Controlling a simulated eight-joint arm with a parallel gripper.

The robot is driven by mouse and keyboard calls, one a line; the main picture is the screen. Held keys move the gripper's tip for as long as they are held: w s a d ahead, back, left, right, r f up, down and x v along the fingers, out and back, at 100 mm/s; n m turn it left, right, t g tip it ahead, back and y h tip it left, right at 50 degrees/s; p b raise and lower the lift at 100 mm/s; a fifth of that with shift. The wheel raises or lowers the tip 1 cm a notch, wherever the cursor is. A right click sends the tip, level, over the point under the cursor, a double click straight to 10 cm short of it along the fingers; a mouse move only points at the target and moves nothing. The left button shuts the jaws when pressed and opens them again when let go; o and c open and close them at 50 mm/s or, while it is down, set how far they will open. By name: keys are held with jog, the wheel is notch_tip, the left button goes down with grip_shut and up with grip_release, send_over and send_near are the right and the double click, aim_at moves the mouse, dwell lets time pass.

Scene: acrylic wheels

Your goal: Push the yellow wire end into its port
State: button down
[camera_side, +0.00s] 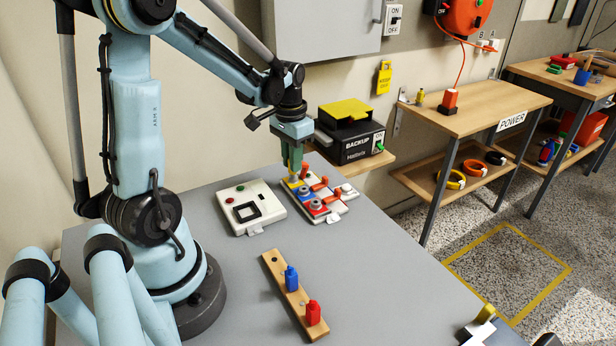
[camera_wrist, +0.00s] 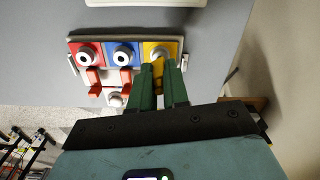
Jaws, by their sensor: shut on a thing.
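My gripper (camera_side: 292,167) points down over the far-left end of the port block (camera_side: 340,207). Its green fingers are shut on the yellow wire end (camera_side: 293,178), only a little of which shows below them. The yellow port (camera_wrist: 176,46) is the right one of three in the wrist view, beside blue (camera_wrist: 124,47) and red (camera_wrist: 78,47) ports. My gripper also shows in the wrist view (camera_wrist: 158,70), its tips at the yellow port's front edge. How far the wire end is in the port is hidden.
Red levers (camera_side: 320,183) stand beside the ports. A white panel (camera_side: 245,207) with buttons lies to the left. A wooden strip (camera_side: 276,268) with blue (camera_side: 291,278) and red (camera_side: 313,312) wire ends lies nearer. The grey table between is clear.

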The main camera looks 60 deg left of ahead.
jog(key=shift+f, duration=0.4)
jog(key=c, duration=1)
grip_release()
jog(key=shift+c, duration=0.2)
notch_tip(320, 180, up, 12)
jog(key=s+d+f+m+t, duration=0.1)
jog(key=d+t, duration=0.2)
jog(key=d, duration=0.6)
jog(key=s+d+f+m+t, duration=0.1)
jog(key=d+t, duration=0.3)
jog(key=d, duration=0.4)
jog(key=shift+d+f, duration=0.4)
jog(key=shift+f, duration=0.1)
